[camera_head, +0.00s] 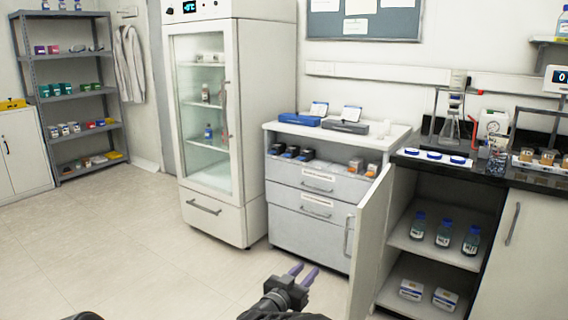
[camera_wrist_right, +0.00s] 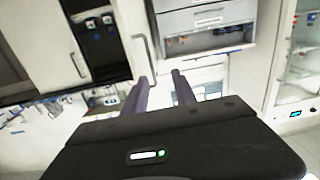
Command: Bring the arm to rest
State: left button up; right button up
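My right gripper (camera_head: 304,274) is at the bottom centre of the head view, above the floor in front of the grey drawer cabinet. Its two purple-grey fingers are apart with nothing between them. The right wrist view also shows this gripper (camera_wrist_right: 162,90), its fingers spread and empty, with the cabinet beyond them. A dark part of my arm shows at the lower edge of the head view. My left gripper cannot be made out.
An open cupboard door (camera_head: 370,245) stands out right of my right gripper. A glass-door fridge (camera_head: 212,120) and grey shelves (camera_head: 75,90) stand left. Floor (camera_head: 130,250) on the left is clear.

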notch_tip(320, 180, down, 12)
jog(key=s+d+n+g+y, duration=0.1)
jog(key=s+d+n+y, duration=0.15)
jog(key=y, duration=0.25)
jog(key=s+f+n+g+y, duration=0.2)
jog(key=s+f+g+y, duration=0.3)
jog(key=s+f, duration=1.15)
jog(key=s+f+g+y, duration=0.3)
jog(key=s+g, duration=0.5)
jog(key=s, duration=2.1)
pick_arm(q)
notch_tip(320, 180, up, 17)
jog(key=p, duration=1.7)
pick_arm(e)
notch_tip(320, 180, up, 17)
jog(key=a, duration=0.1)
jog(key=shift+s+y, duration=0.3)
jog(key=shift+s, duration=0.05)
pick_arm(q)
jog(key=shift+c, duration=0.6)
